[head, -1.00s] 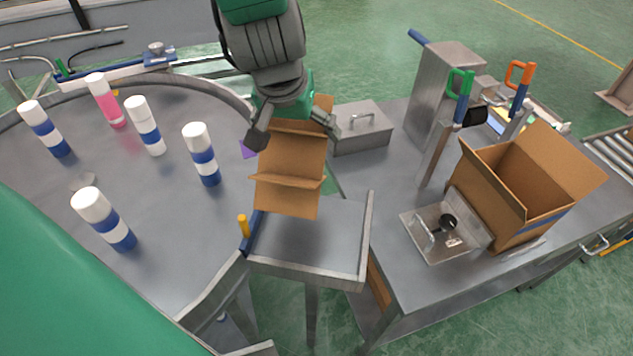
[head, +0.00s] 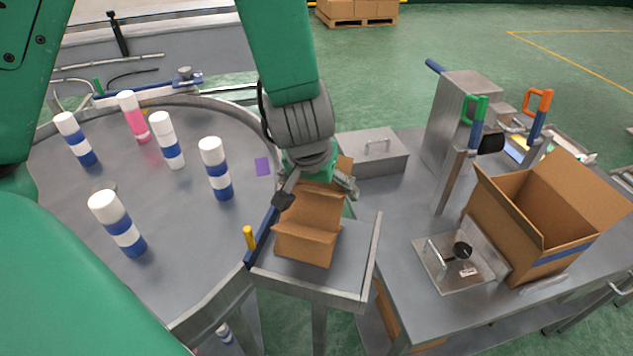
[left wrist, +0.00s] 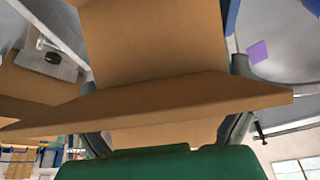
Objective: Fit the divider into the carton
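The brown cardboard divider (head: 308,228) has crossing panels and shows over the small steel side table (head: 355,265); I cannot tell if it touches the top. My left gripper (head: 315,195) is above it, with one finger at each side edge, shut on it. In the left wrist view the divider (left wrist: 160,95) fills the middle, between the fingers. The carton (head: 500,212) stands with its flaps open on the bench at the right, well apart from the divider. My right gripper is in neither view.
A round table (head: 165,265) at the left bears several white-and-blue cans (head: 215,168) and a pink one (head: 134,118). On the bench are a steel fixture (head: 440,265) beside the carton, a lidded steel box (head: 372,155) and a post with a green handle (head: 474,108).

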